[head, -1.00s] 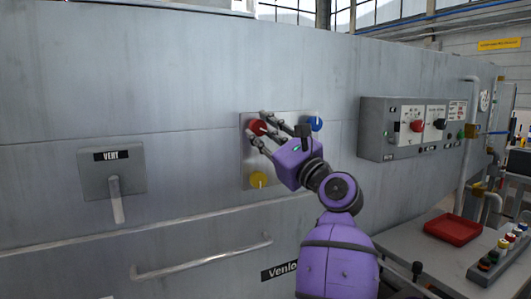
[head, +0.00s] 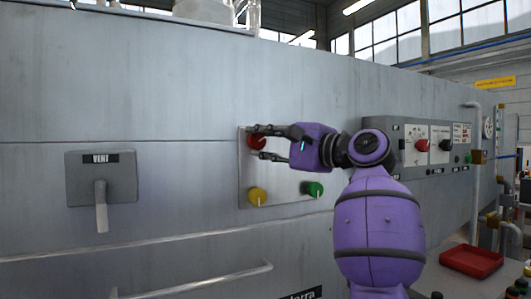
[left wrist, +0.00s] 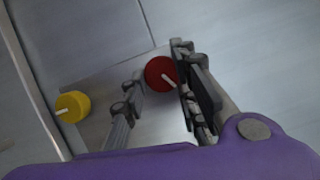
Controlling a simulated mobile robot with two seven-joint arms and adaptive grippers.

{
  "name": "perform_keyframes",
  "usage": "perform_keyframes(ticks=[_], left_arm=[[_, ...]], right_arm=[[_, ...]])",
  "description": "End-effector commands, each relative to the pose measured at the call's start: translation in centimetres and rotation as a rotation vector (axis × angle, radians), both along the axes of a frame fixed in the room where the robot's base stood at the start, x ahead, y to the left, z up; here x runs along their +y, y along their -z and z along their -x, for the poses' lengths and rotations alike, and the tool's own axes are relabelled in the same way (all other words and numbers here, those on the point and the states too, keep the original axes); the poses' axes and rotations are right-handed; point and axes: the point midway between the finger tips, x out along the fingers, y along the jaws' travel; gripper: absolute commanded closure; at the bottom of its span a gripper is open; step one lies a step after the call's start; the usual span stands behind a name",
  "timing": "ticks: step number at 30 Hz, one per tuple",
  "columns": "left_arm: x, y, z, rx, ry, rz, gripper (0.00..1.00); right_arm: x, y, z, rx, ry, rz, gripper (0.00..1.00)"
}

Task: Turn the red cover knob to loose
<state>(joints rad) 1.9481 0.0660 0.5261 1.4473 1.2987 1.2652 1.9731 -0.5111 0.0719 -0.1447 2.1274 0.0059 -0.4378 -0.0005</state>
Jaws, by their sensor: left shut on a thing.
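The red cover knob (head: 257,142) is at the upper left of a light panel (head: 245,190) on the grey machine wall. My left gripper (head: 263,144) reaches in from the right, shut on the red knob with one finger above and one below. In the left wrist view the red knob (left wrist: 158,72) sits by the fingertips, its white pointer mark towards the lower right. The far side of the knob is hidden. My right gripper is in neither view.
A yellow knob (head: 258,196) and a green knob (head: 313,189) are below on the same panel. A vent handle (head: 101,205) is to the left. A rail (head: 195,281) runs low along the wall. A switch box (head: 430,148) and a red tray (head: 471,260) are at right.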

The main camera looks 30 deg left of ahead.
Motion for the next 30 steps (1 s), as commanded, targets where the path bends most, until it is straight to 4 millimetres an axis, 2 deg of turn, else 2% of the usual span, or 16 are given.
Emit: perform_keyframes(ticks=[1,18,30], left_arm=[[0.20,0.71,0.03,-0.033,-0.008,0.039,0.99],[-0.02,0.22,-0.26,-0.490,-0.005,0.311,0.99],[-0.11,0.04,-0.35,-0.710,-0.003,0.441,0.99]], right_arm=[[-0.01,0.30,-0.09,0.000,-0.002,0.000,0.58],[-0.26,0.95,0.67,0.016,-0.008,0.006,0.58],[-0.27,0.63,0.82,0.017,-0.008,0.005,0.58]])
